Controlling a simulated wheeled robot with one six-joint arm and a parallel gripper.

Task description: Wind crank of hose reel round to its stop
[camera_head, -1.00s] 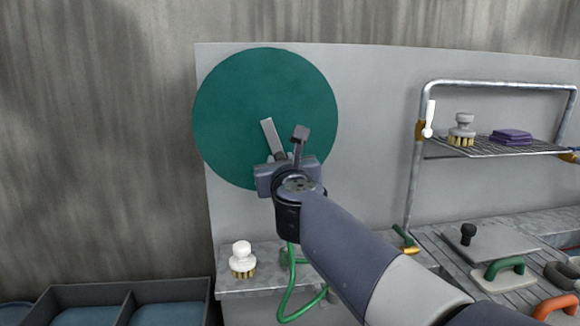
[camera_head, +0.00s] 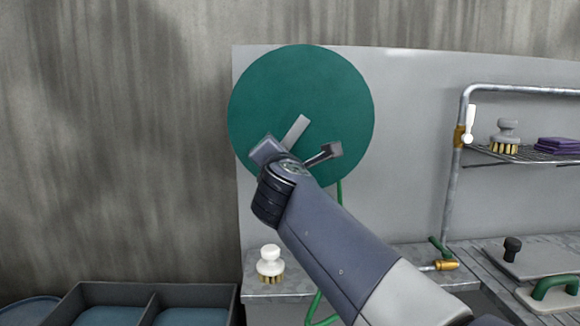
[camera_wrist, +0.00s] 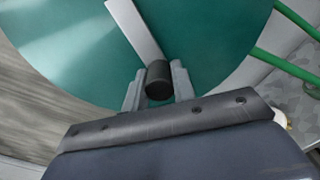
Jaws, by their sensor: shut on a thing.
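The hose reel's round green disc (camera_head: 345,95) stands upright against a grey panel. Its light grey crank bar (camera_head: 297,130) runs from near the disc's middle down to the lower left. In the wrist view the bar (camera_wrist: 133,28) ends at a dark cylindrical knob (camera_wrist: 158,82). My gripper (camera_wrist: 157,85) is shut on this knob, one finger on each side. In the head view my gripper's body hides the knob and fingertips. Green hose (camera_head: 340,192) hangs below the disc, partly behind my arm; it also shows at the right of the wrist view (camera_wrist: 285,65).
A white-handled brush (camera_head: 270,262) stands on the ledge below the reel. Grey bins (camera_head: 150,290) are at lower left. A metal rack (camera_head: 452,190) with a brush and purple cloths stands at right, above a counter with a green-handled tool (camera_head: 553,290).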

